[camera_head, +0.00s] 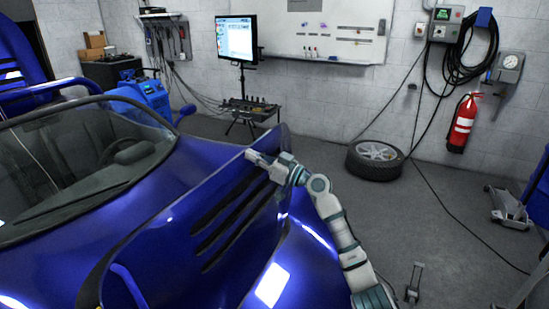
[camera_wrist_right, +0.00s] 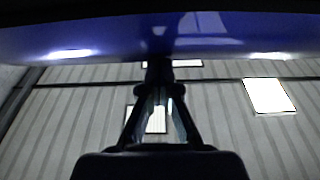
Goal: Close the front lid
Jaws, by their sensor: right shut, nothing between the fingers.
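The front lid (camera_head: 215,205) of the blue car is a raised blue panel with dark slots, standing tilted up in front of the windshield. My right arm reaches in from the lower right, and my right gripper (camera_head: 254,157) is at the lid's upper edge near its right end. In the right wrist view, the gripper (camera_wrist_right: 158,75) points up at the blue lid (camera_wrist_right: 230,32), its fingers together with nothing between them. Whether the fingertips touch the lid I cannot tell. My left gripper is not in view.
The car's windshield (camera_head: 85,155) is behind the lid. A loose wheel (camera_head: 375,160) lies on the floor to the right, with a fire extinguisher (camera_head: 463,123) on the wall. A floor jack (camera_head: 508,207) stands at the far right. The grey floor between is mostly clear.

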